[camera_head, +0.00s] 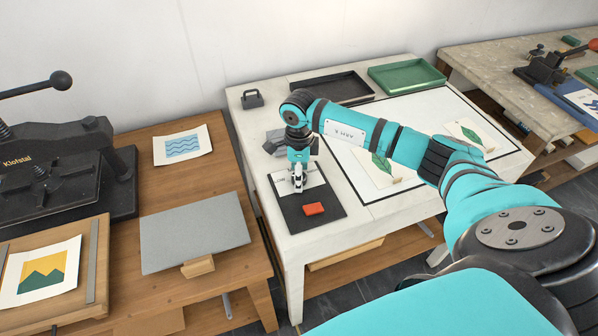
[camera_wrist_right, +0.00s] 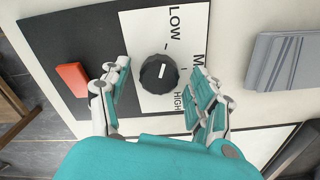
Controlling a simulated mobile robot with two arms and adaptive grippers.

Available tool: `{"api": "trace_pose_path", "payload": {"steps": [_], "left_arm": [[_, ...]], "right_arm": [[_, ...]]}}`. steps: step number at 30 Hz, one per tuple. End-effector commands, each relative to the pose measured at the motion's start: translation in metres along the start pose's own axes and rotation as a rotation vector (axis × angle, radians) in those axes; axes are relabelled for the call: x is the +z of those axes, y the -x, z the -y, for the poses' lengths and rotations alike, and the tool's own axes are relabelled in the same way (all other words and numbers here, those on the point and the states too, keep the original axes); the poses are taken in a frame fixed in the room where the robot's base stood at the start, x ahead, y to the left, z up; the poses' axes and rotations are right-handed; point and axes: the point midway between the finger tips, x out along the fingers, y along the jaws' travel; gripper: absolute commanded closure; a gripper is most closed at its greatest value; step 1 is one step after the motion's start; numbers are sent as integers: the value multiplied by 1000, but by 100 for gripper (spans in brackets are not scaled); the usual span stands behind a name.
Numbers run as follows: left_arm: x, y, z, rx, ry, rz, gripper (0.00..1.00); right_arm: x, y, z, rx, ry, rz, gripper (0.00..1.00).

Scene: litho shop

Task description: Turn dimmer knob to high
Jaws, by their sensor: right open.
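The dimmer knob (camera_wrist_right: 159,74) is round and black with a short white pointer line. It sits on a white label plate (camera_wrist_right: 150,30) marked LOW, a partly hidden word starting with M, and HIGH. The pointer line lies roughly along the direction of the LOW mark. My right gripper (camera_wrist_right: 158,92) is open, with its teal-padded fingers on either side of the knob and visible gaps between. My left gripper is out of view.
A red block-like part (camera_head: 314,209) sits on the panel beside the knob. A grey object (camera_head: 275,141) stands close behind my wrist. A black tray (camera_head: 332,88) and green tray (camera_head: 406,76) stand at the back. A press (camera_head: 60,165) stands left.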

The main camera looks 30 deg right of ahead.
Motion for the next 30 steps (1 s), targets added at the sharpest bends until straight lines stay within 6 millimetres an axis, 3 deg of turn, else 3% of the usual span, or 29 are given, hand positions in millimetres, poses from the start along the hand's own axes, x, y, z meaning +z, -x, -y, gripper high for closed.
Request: {"api": "trace_pose_path", "payload": {"steps": [9,21,30], "left_arm": [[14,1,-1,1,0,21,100],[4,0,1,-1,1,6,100],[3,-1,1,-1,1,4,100]], "right_arm": [[0,-2,0,0,1,0,40],[0,-2,0,0,0,0,92],[0,-2,1,-1,-36,1,93]]}}
